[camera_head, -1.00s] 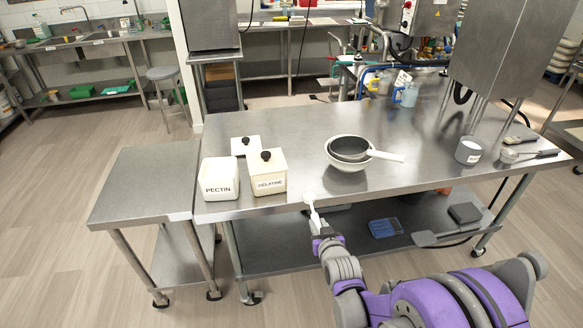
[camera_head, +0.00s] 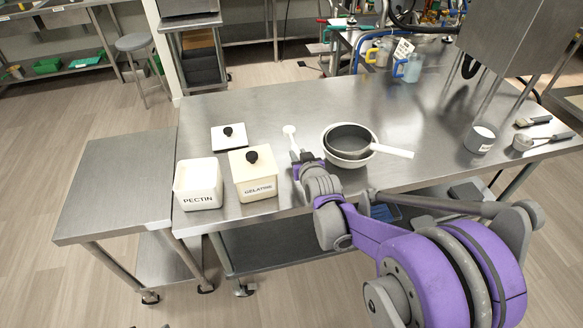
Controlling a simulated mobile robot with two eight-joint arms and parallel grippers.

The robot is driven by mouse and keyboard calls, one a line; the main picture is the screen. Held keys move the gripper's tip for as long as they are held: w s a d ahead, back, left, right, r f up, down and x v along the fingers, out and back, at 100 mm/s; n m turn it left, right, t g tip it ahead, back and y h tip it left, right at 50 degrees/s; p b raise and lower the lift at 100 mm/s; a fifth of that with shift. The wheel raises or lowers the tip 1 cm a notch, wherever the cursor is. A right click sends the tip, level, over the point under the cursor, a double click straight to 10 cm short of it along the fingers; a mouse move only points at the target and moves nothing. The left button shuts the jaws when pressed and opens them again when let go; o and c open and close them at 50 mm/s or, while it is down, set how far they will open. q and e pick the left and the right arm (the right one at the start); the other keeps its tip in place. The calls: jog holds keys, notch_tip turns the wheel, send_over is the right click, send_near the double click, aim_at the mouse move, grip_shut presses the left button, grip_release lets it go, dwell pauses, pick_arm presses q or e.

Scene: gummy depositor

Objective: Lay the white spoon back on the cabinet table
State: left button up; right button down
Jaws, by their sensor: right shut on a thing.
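The white spoon (camera_head: 291,133) is held by my right gripper (camera_head: 302,157), with its round bowl end pointing away over the steel cabinet table (camera_head: 250,108). My right gripper is shut on the spoon's handle, between the gelatine box and the bowls. I cannot tell whether the spoon touches the table top. The arm hides part of the table's front edge. My left gripper is not in view.
The gelatine box (camera_head: 253,178) and open pectin box (camera_head: 198,185) stand left of my gripper, with a loose lid (camera_head: 228,137) behind them. A white bowl (camera_head: 346,158) holding a dark pan (camera_head: 349,138) is close on the right. The table behind the spoon is clear.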

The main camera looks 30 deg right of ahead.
notch_tip(320, 180, down, 4)
jog(key=shift+s+f, duration=0.15)
jog(key=shift+f+b, duration=0.5)
jog(key=shift+f, duration=1.45)
jog(key=shift+f, duration=0.1)
jog(key=c, duration=1.1)
grip_release()
jog(key=shift+f, duration=0.15)
jog(key=o, duration=0.4)
